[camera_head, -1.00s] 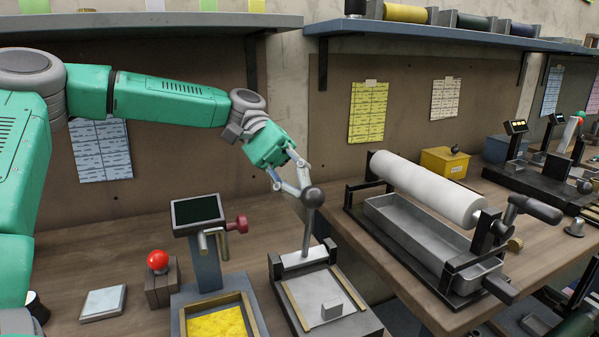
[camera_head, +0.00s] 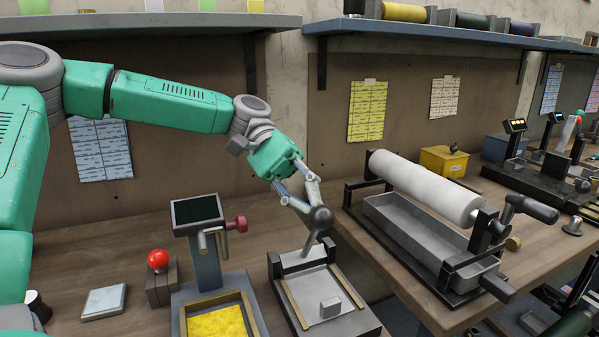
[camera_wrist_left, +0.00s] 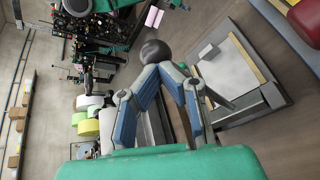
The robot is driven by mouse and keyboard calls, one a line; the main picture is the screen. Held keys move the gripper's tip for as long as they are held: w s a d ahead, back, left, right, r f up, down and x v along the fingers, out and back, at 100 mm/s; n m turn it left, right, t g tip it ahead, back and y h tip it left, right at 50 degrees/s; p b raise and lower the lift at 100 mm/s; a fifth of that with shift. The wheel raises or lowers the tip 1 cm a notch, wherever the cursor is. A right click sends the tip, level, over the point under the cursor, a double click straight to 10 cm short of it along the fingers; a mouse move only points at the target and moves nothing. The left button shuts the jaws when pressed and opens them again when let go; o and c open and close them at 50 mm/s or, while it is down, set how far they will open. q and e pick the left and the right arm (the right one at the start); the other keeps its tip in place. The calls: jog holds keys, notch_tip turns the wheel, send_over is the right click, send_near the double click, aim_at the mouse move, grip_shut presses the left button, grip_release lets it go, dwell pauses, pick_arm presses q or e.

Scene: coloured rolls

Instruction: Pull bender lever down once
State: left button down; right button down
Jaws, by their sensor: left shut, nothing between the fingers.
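The bender (camera_head: 330,290) is a low dark base with a pale plate, brass side rails and a small grey block. In the left wrist view the knob (camera_wrist_left: 155,52) lies just beyond the fingertips (camera_wrist_left: 165,70), and the bender plate (camera_wrist_left: 228,68) is at the right. My right gripper is not in view.
Left of the bender stands a screen device (camera_head: 198,212) with a yellow-filled tray. A red ball button (camera_head: 158,261) sits further left. A white roll (camera_head: 425,187) over a metal trough stands at the right. A shelf (camera_head: 440,38) runs above.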

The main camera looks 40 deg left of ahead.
pick_arm(q)
jog(key=shift+a, duration=0.1)
jog(key=w+a+r+p, duration=0.2)
jog(key=w+a+p, duration=0.2)
jog(key=a+p, duration=0.2)
jog(key=shift+a+r, duration=0.15)
jog(key=shift+a, duration=0.4)
jog(key=shift+w, duration=0.1)
dwell(0.3)
